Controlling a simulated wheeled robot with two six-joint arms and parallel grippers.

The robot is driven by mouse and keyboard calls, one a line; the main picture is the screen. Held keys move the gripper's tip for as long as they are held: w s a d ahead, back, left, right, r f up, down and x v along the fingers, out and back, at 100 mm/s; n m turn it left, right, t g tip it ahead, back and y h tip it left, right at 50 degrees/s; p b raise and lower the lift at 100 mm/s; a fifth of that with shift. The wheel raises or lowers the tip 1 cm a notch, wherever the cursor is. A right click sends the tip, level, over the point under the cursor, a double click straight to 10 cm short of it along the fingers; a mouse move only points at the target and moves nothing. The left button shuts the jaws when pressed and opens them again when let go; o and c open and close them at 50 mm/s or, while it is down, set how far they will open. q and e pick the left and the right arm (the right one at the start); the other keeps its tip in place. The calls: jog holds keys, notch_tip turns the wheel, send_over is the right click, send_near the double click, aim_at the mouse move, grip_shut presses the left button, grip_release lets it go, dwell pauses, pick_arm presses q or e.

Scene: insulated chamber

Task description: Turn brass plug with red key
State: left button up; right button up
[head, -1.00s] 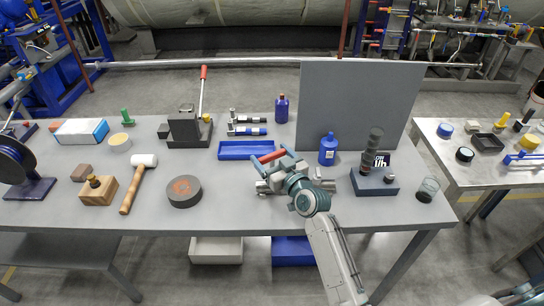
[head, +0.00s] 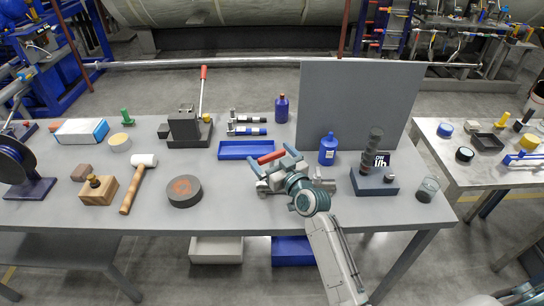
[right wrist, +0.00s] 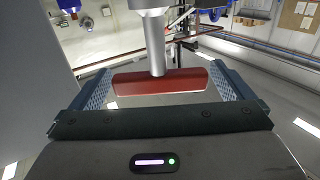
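The red key (head: 270,157) has a red crossbar handle. It stands above a grey metal fitting (head: 268,186) near the table's front middle. My right gripper (head: 272,159) has its fingers at the two ends of the handle. In the right wrist view the red bar (right wrist: 160,82) lies across between the fingers, with a grey metal stem in front of it. The fingers look spread, with slight gaps at the bar's ends. I cannot make out a brass plug at the fitting; my gripper and arm hide part of it. My left gripper is out of view.
A blue tray (head: 247,150) lies behind the key, and a blue bottle (head: 328,150) stands to its right before a grey panel (head: 360,95). A dark round disc (head: 184,191) and a mallet (head: 138,184) lie to the left. A blue-grey block (head: 374,182) stands to the right.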

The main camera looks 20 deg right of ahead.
jog(key=shift+s, duration=0.15)
jog(key=shift+s+d+f, duration=0.15)
jog(key=shift+s, duration=0.15)
jog(key=b+v, duration=0.2)
jog(key=v, duration=0.8)
jog(key=shift+b, duration=0.4)
jog(key=c, duration=1.6)
